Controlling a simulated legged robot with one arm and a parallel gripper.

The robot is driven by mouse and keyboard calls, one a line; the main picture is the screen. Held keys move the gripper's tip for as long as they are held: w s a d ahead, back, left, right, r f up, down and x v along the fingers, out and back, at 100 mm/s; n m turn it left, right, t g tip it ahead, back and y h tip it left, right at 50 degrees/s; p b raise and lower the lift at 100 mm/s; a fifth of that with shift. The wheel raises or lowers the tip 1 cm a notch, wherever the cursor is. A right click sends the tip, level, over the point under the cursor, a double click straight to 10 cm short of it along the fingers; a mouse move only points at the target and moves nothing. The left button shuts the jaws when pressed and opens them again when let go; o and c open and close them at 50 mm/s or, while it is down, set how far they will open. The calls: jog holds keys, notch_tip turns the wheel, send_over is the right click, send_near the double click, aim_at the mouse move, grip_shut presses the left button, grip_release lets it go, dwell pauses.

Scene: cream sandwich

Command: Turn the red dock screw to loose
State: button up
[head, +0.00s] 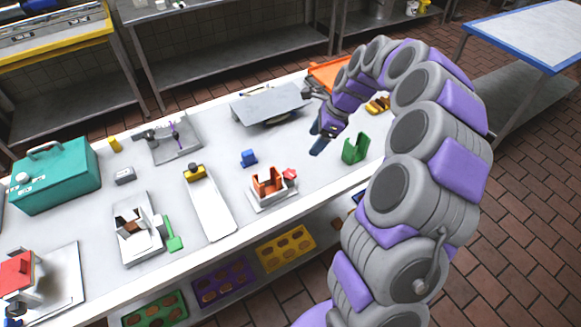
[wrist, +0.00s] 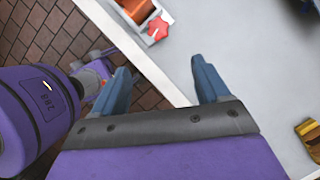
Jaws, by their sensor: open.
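The red dock screw (head: 290,174) is a small red knob at the right side of a white dock (head: 270,202) that holds an orange-brown block (head: 268,183). The dock sits near the front edge of the table. In the wrist view the star-shaped red screw (wrist: 157,29) shows at the top, beside the orange-brown block (wrist: 136,8). My gripper (head: 318,144) is above the table, behind and to the right of the screw and apart from it. In the wrist view my gripper (wrist: 160,72) has its two blue fingers spread, with nothing between them.
A green bracket (head: 355,149) stands right of the dock, near my arm. A blue block (head: 249,158) lies behind the dock. A white board with a yellow knob (head: 211,210) lies to its left. A grey sloped plate (head: 270,104) stands behind. Bare tabletop surrounds the dock.

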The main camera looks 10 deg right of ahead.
aim_at(290, 173)
jog(key=b+x, duration=0.1)
jog(key=x, duration=0.8)
jog(key=b+x, duration=0.1)
jog(key=x, duration=0.4)
jog(key=shift+a+f+b, duration=0.15)
jog(key=shift+a+b, duration=0.2)
jog(key=shift+a, duration=0.05)
jog(key=shift+d+f, duration=0.3)
jog(key=shift+f, duration=0.3)
jog(key=shift+a, duration=0.8)
jog(key=shift+c, duration=1.4)
jog(key=shift+d, duration=0.5)
jog(key=c, duration=0.4)
jog(key=shift+a, duration=0.1)
jog(key=c, duration=0.4)
